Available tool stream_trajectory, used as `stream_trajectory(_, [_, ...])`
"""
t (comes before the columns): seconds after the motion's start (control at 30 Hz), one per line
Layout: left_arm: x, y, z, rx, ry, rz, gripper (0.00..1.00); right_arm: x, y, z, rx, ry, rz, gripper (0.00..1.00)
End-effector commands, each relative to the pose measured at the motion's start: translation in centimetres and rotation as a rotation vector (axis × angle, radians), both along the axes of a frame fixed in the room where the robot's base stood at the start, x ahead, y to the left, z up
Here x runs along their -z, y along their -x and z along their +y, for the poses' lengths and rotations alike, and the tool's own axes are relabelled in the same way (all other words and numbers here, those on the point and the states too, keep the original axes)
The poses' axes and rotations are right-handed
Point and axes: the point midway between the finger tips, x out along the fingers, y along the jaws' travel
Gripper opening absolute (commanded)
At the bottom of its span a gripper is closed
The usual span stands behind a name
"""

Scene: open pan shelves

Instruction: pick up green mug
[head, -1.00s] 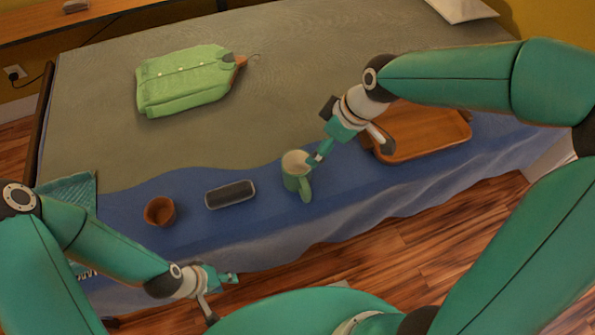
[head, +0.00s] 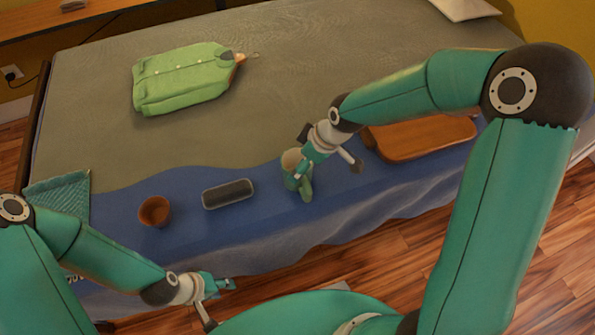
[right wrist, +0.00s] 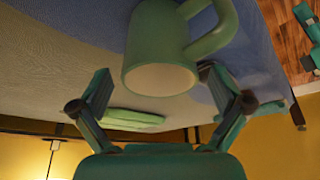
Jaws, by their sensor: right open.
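The green mug (head: 306,188) stands upright on the blue front strip of the cloth in the head view, its handle toward the front edge. My right gripper (head: 328,170) is open at the mug, with one finger overlapping the mug's side in that view. In the right wrist view the mug (right wrist: 150,45) shows large, its rim and handle in front of the spread fingers of the right gripper (right wrist: 160,78). I cannot tell whether a finger touches it. My left gripper (head: 221,303) is open and empty, low at the front, away from the mug.
A dark oblong case (head: 228,193) and a brown cup (head: 154,211) stand left of the mug. A wooden tray (head: 425,138) lies to the right, partly behind my right arm. A green shirt (head: 182,78) lies farther back, with bare cloth around it. A teal folded cloth (head: 62,193) is far left.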

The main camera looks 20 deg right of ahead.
Motion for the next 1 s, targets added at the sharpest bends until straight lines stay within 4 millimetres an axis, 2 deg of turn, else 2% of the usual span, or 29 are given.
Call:
stream_trajectory(0.03, [0.5, 0.0, 0.0, 0.0, 0.0, 0.0, 0.4, 1.1, -0.2, 0.1, -0.001, 0.0, 0.003, 1.0])
stream_trajectory(0.2, [0.9, 0.0, 0.0, 0.0, 0.0, 0.0, 0.4, 2.9, -0.7, 0.7, 0.001, -0.001, 0.003, 1.0])
stream_trajectory(0.5, [0.9, 0.0, 0.0, 0.0, 0.0, 0.0, 0.4, 3.2, -0.9, 0.8, 0.001, -0.002, 0.0, 1.0])
stream_trajectory(0.9, [0.9, 0.0, 0.0, 0.0, 0.0, 0.0, 0.4, 3.2, -0.9, 0.8, 0.001, -0.002, 0.001, 0.33])
stream_trajectory(1.0, [0.9, 0.0, 0.0, 0.0, 0.0, 0.0, 0.4, 3.1, -0.9, 0.8, 0.002, -0.002, -0.001, 0.31])
